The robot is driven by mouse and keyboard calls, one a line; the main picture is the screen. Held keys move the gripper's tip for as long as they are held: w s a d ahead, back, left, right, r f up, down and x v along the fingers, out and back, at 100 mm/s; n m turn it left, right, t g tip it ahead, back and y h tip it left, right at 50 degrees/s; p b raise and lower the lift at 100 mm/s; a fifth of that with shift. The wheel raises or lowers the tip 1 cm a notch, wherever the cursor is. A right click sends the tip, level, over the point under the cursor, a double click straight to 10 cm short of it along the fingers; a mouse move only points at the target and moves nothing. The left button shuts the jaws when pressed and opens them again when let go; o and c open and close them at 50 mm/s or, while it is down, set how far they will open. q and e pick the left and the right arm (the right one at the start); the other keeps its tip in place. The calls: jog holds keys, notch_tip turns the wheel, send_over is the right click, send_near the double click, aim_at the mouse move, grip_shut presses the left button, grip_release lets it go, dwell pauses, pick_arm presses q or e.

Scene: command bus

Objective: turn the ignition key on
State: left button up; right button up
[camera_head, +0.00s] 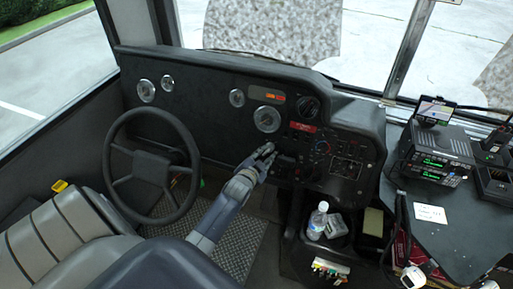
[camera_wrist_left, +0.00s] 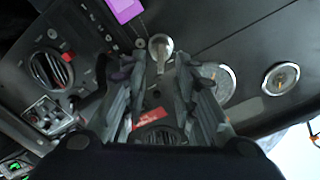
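In the left wrist view, a silver round ignition switch with a narrow key-like tab (camera_wrist_left: 159,50) sits on the black dashboard, just beyond and between my fingertips. My left gripper (camera_wrist_left: 160,66) has its two fingers apart, with a clear gap between them and nothing held. In the head view my left gripper (camera_head: 268,152) reaches the dashboard, right of the steering wheel (camera_head: 113,150). The ignition key cannot be made out there, as the gripper covers that area. Whether a finger touches the key is unclear. My right gripper is not in view.
A round gauge (camera_head: 267,119) and a dark round vent (camera_head: 308,106) are above the gripper. A control panel (camera_head: 345,165) is to its right. A water bottle (camera_head: 317,221) stands lower in the console. Radios (camera_head: 436,153) sit on the right ledge.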

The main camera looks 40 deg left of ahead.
pick_arm(q)
jog(key=v, duration=0.7)
jog(key=shift+s, duration=0.2)
